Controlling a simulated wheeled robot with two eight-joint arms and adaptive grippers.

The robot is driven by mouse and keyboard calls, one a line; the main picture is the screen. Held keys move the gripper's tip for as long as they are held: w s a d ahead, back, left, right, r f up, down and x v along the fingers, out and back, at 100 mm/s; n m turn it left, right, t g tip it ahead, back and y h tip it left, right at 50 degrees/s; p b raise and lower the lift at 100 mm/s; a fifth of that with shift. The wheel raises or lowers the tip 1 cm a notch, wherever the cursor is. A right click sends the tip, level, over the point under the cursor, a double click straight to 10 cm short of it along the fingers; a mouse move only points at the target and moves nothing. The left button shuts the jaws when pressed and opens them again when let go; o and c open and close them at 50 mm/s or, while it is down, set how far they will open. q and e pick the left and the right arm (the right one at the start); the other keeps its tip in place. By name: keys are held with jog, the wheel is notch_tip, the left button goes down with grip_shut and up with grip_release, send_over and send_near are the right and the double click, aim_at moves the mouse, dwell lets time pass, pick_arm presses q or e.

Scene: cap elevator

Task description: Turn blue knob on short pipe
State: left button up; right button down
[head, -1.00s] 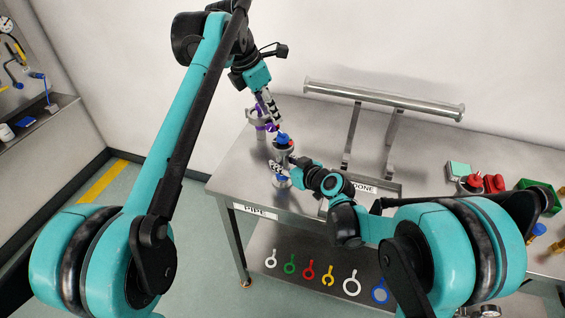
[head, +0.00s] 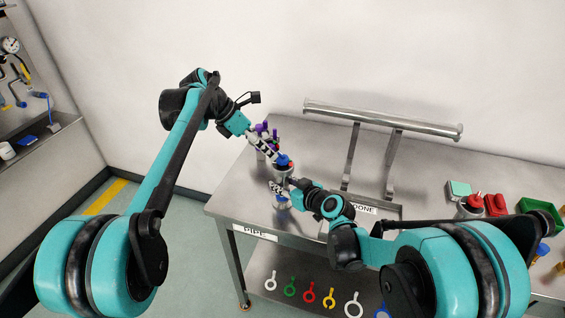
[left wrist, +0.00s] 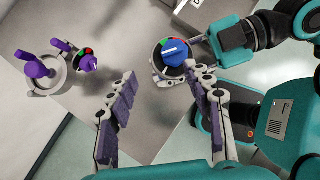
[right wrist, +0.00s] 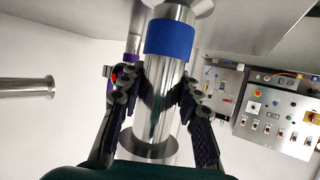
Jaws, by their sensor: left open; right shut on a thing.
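The short pipe is an upright metal pipe (right wrist: 163,115) with a blue band (right wrist: 170,38) in the right wrist view. On its top is a blue knob (left wrist: 174,52) with a white line, on a dial with red and green marks. The knob also shows in the head view (head: 284,160).
A fixture with purple handles (left wrist: 40,70) stands on the table beside the pipe, close to my left gripper. A rail on two legs (head: 380,118) stands at the back. A tray marked DONE (head: 385,211) lies right of the pipe. The table's left edge is near.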

aim_at(282, 157)
pick_arm(q)
jog(key=s+a+f+m+t+h, duration=0.1)
jog(key=a+f+m+h, duration=0.15)
jog(key=h, duration=0.25)
jog(key=s+a+f+m+t+h, duration=0.1)
jog(key=s+a+h, duration=0.15)
jog(key=h, duration=0.35)
jog(key=x, duration=1)
jog(key=shift+w+d+f, duration=0.1)
jog(key=shift+w+d, duration=0.05)
jog(key=shift+w, duration=0.25)
jog(key=c, duration=1.2)
